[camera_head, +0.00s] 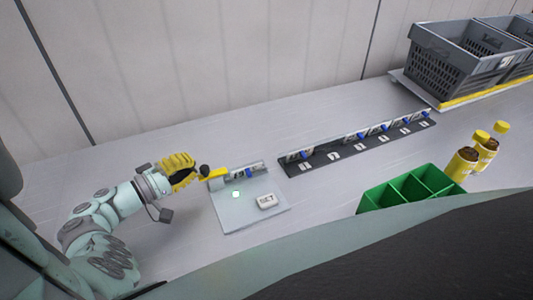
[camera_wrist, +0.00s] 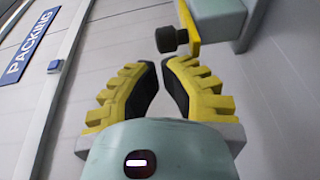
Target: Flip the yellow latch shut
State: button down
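The yellow latch (camera_head: 218,173) is a flat yellow bar at the left end of a small fixture on a pale plate (camera_head: 234,215). A black knob (camera_head: 205,170) sits at its left end. The wrist view shows the latch (camera_wrist: 191,22) and its black knob (camera_wrist: 171,40) just beyond my fingertips. My gripper (camera_head: 193,168), with yellow fingers and black pads, is just left of the knob. In the wrist view my gripper (camera_wrist: 160,66) is partly open, with an empty gap between its fingers. The knob appears apart from the fingers.
A white SET block (camera_head: 267,201) sits on the plate. A dark numbered rail (camera_head: 345,155) lies to the right. A green divided bin (camera_head: 400,193), yellow-capped bottles (camera_head: 462,163) and grey crates (camera_head: 453,70) stand farther right. The table behind the fixture is clear.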

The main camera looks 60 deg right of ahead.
jog(key=shift+s+d, duration=0.1)
jog(key=s+d, duration=0.1)
jog(key=d, duration=0.1)
jog(key=shift+s+d+b, duration=0.35)
jog(key=shift+d, duration=0.05)
jog(key=shift+a, duration=0.1)
jog(key=shift+w, duration=0.15)
jog(key=shift+w+a+f, duration=0.1)
jog(key=shift+w, duration=0.1)
jog(key=w+a+b, duration=0.1)
jog(key=w+a, duration=0.3)
jog(key=shift+b, duration=0.4)
jog(key=v, duration=0.4)
jog(key=b+v, duration=0.1)
jog(key=v, duration=0.3)
jog(key=shift+s+r+b, duration=0.25)
jog(key=shift+b, duration=0.05)
